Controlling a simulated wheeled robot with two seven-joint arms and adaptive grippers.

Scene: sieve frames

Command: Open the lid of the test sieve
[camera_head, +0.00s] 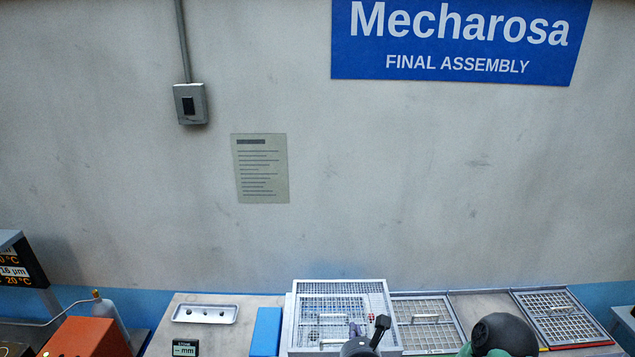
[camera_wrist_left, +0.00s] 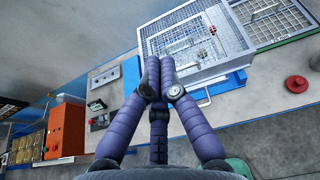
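The test sieve (camera_head: 386,288) is a pale, square-framed box with a mesh top, at the bottom middle of the head view. It also shows at the upper middle of the left wrist view (camera_wrist_left: 215,71). Its mesh lid looks flat, with bar handles and small red parts showing on or through it. In the left wrist view the fingertips (camera_wrist_left: 160,64) are together, at the sieve's near left corner. I see nothing between them.
Framed mesh panels (camera_head: 428,322) lie right of the sieve. A blue block (camera_head: 266,331), a metal plate (camera_head: 206,314) and a mm gauge (camera_head: 185,348) lie left of it. An orange box (camera_head: 88,338) and a bottle (camera_head: 108,312) stand further left. A red button (camera_wrist_left: 297,84) is at the right.

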